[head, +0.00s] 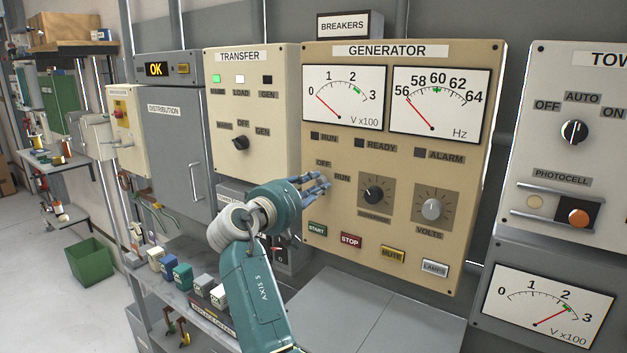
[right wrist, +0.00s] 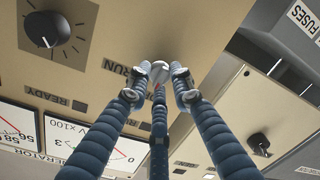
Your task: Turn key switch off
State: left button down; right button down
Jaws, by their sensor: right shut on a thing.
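The key switch (right wrist: 158,70) is a small pale metal piece on the beige generator panel (head: 400,275), beside the OFF and RUN labels. In the head view my fingers mostly cover it. My right gripper (head: 322,184) is shut on the key switch. In the right wrist view the blue-grey fingers of the right gripper (right wrist: 160,82) close around it from the sides and below. Which way the key slot points cannot be told. The RUN, READY and ALARM lamps look dark. The voltage needle is at 0 and the Hz needle at 56. My left gripper is not in view.
Two knobs, a black one (head: 374,194) and a grey one (head: 431,208), sit right of the key switch. A transfer panel (head: 255,165) is on the left. A shelf with small coloured blocks (head: 183,276) runs below. A green bin (head: 90,262) stands on the floor.

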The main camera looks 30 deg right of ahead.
jog(key=shift+d+f+n+p, duration=0.15)
jog(key=shift+n+p, duration=0.1)
jog(key=shift+n, duration=0.25)
jog(key=shift+a+f+n+p, duration=0.15)
jog(key=shift+n+p, duration=0.1)
jog(key=shift+n, duration=0.25)
jog(key=shift+d, duration=0.1)
jog(key=c, duration=1.6)
grip_release()
jog(key=shift+s, duration=0.1)
jog(key=shift+c, duration=0.2)
jog(key=shift+o, duration=0.6)
jog(key=shift+d+r, duration=0.1)
jog(key=shift+d, duration=0.15)
jog(key=shift+a, duration=0.1)
jog(key=shift+s+a, duration=0.1)
jog(key=shift+a, duration=0.25)
jog(key=v, duration=0.6)
jog(key=shift+s+a, duration=0.25)
jog(key=shift+a, duration=0.05)
